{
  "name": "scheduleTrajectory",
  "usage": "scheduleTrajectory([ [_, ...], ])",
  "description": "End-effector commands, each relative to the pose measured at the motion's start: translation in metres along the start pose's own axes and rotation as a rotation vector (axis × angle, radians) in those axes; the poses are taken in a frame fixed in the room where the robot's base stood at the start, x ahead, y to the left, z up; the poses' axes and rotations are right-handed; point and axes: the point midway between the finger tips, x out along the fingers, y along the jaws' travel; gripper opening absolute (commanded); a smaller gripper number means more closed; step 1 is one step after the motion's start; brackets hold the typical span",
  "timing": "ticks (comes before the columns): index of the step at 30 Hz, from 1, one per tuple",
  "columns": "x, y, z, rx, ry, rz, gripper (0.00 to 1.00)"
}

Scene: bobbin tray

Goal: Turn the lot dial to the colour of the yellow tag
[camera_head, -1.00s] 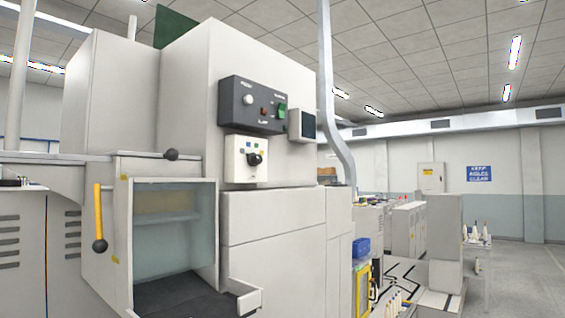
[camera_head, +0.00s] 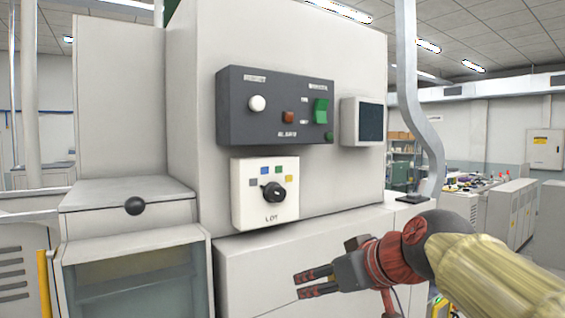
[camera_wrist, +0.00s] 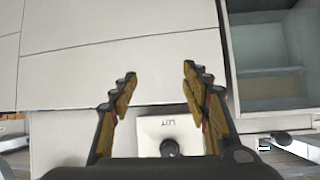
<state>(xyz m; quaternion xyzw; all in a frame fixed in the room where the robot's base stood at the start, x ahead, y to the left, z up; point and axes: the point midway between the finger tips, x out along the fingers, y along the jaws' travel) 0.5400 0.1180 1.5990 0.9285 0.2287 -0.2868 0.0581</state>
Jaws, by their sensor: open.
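The lot dial is a black knob (camera_head: 273,191) on a white plate (camera_head: 246,214) marked LOT, on the machine's front. Grey, blue, green and yellow squares arc above the knob; I cannot tell which one it points to. The knob also shows upside down in the wrist view (camera_wrist: 170,147), partly behind the gripper body. My gripper (camera_head: 303,284) is open and empty, below and slightly right of the dial, apart from it. Its fingers also show in the wrist view (camera_wrist: 160,73). I cannot make out a separate yellow tag now.
A dark control panel (camera_head: 240,128) with a white knob and green switch is above the dial. A small screen box (camera_head: 362,121) juts out at its right. A ball-ended handle (camera_head: 134,206) sticks out at left. A grey pipe (camera_head: 407,100) stands at right.

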Motion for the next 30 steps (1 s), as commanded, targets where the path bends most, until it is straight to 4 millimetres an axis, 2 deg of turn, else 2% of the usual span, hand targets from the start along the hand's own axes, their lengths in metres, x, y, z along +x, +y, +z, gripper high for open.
scheduleTrajectory([
  [1, -0.01, 0.0, -0.046, -0.021, 0.034, -0.014, 0.47],
  [3, -0.015, 0.0, -0.088, -0.052, 0.078, -0.029, 0.47],
  [6, -0.021, -0.001, -0.136, -0.088, 0.133, -0.045, 0.47],
  [9, -0.024, -0.001, -0.168, -0.113, 0.171, -0.055, 0.47],
  [12, -0.025, -0.002, -0.185, -0.127, 0.193, -0.061, 0.47],
  [17, -0.017, -0.003, -0.192, -0.134, 0.202, -0.065, 0.47],
  [30, 0.042, -0.008, -0.204, -0.134, 0.203, -0.064, 0.47],
])
